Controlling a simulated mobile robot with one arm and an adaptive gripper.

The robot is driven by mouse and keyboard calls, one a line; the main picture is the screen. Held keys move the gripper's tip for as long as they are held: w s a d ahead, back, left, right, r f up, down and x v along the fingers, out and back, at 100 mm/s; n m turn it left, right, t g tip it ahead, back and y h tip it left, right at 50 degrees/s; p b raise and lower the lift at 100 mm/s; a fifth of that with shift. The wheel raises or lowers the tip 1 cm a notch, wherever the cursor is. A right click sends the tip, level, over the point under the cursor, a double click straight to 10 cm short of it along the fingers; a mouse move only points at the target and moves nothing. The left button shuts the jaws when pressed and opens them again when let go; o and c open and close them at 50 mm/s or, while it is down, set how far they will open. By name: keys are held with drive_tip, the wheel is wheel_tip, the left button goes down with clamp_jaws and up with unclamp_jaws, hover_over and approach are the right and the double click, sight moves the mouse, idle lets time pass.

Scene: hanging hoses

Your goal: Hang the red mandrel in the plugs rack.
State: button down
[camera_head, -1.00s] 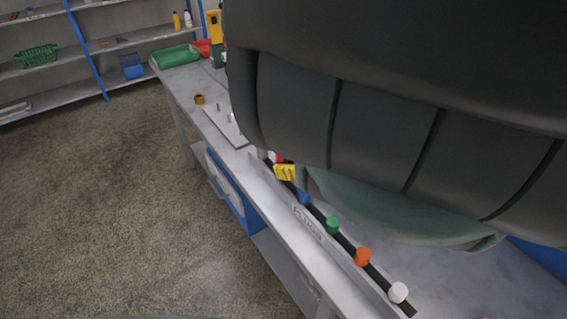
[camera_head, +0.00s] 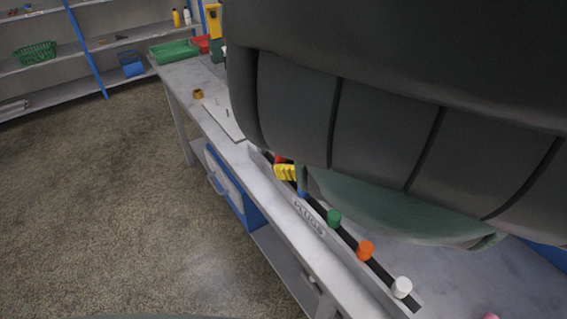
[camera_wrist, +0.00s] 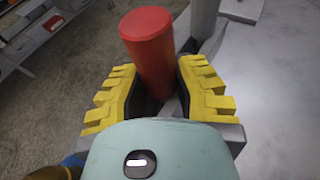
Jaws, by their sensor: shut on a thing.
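The red mandrel (camera_wrist: 148,45) is a smooth red cylinder standing up between the yellow-padded fingers of my gripper (camera_wrist: 158,88) in the wrist view. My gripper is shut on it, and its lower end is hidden. In the head view a yellow finger (camera_head: 285,172) shows beside a small bit of red, and my arm hides the rest. The plugs rack (camera_head: 308,216) is a long grey rail with a dark slot and the label "PLUGS". The visible finger is over the far part of the rack; I cannot tell whether the mandrel touches it.
The rack holds a green plug (camera_head: 333,217), an orange plug (camera_head: 365,249) and a white plug (camera_head: 401,287), with a blue one (camera_head: 302,188) near my finger. A green tray (camera_head: 174,51) stands at the bench's far end. Open floor (camera_head: 110,200) lies to the left.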

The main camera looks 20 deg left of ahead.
drive_tip(key=shift+f, duration=0.15)
drive_tip(key=c, duration=0.8)
unclamp_jaws()
drive_tip(key=shift+o, duration=0.2)
drive_tip(key=shift+r, duration=1.3)
drive_tip(key=shift+w+r, duration=0.2)
drive_tip(key=shift+r, duration=0.45)
drive_tip(key=shift+s+r, duration=0.2)
drive_tip(key=shift+r, duration=0.45)
drive_tip(key=shift+w+r, duration=0.15)
drive_tip(key=shift+r, duration=0.6)
drive_tip(key=shift+d+r, duration=0.1)
drive_tip(key=shift+r, duration=1.65)
